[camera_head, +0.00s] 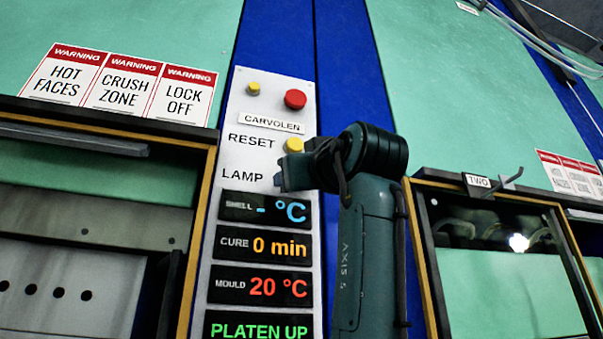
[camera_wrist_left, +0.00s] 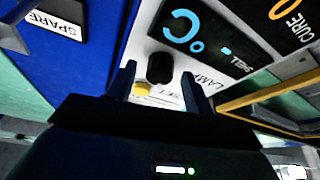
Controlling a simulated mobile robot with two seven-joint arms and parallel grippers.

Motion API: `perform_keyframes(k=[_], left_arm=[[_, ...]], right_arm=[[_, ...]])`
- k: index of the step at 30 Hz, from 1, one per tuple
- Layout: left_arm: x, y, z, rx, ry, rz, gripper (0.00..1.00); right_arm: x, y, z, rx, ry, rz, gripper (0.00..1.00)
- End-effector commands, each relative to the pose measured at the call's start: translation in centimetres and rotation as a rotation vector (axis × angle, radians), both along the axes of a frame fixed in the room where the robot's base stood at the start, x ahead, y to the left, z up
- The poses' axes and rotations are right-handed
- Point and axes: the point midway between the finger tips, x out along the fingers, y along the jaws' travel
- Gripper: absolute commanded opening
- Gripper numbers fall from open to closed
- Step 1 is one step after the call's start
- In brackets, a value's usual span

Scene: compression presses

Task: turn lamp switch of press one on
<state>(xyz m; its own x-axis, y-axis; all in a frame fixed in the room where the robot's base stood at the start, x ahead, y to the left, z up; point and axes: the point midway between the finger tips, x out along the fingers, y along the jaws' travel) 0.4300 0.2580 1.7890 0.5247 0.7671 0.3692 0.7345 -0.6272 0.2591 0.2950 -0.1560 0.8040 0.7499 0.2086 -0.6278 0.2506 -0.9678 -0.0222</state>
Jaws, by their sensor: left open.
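The light control panel (camera_head: 240,125) of the press carries a LAMP label and, above it, a RESET label with a yellow button (camera_head: 294,145). My left gripper (camera_head: 283,178) is in front of the panel beside the LAMP label and hides the lamp switch in the head view. In the left wrist view, a black knob (camera_wrist_left: 160,68) by the LAMP label shows between the two open fingers of my left gripper (camera_wrist_left: 158,82). I cannot tell whether the fingers touch it. The yellow button (camera_wrist_left: 141,89) shows just behind the left finger. My right gripper is not in view.
A red button (camera_head: 295,99) and a small yellow one (camera_head: 254,89) sit higher on the panel. Displays, such as the mould readout (camera_head: 262,288), lie below. Press openings flank the panel; a hook (camera_head: 508,180) juts out by the TWO sign (camera_head: 478,181).

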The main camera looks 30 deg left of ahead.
Motion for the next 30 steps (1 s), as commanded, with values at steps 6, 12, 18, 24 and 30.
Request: perform_keyframes(k=[6,12,18,24,30], left_arm=[[0.11,0.15,0.01,0.000,0.000,0.000,0.52],[0.10,0.12,0.01,0.000,0.000,0.000,0.41],[0.08,0.10,0.02,0.000,0.000,0.000,0.25],[0.07,0.09,0.03,0.000,0.000,0.000,0.08],[0.04,0.11,0.00,0.007,0.007,0.001,0.07]], right_arm=[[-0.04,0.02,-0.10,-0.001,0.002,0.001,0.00],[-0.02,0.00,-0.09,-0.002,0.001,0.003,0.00],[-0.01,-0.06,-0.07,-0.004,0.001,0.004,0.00],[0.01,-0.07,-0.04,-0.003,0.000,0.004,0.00],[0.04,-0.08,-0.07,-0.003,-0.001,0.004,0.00]])
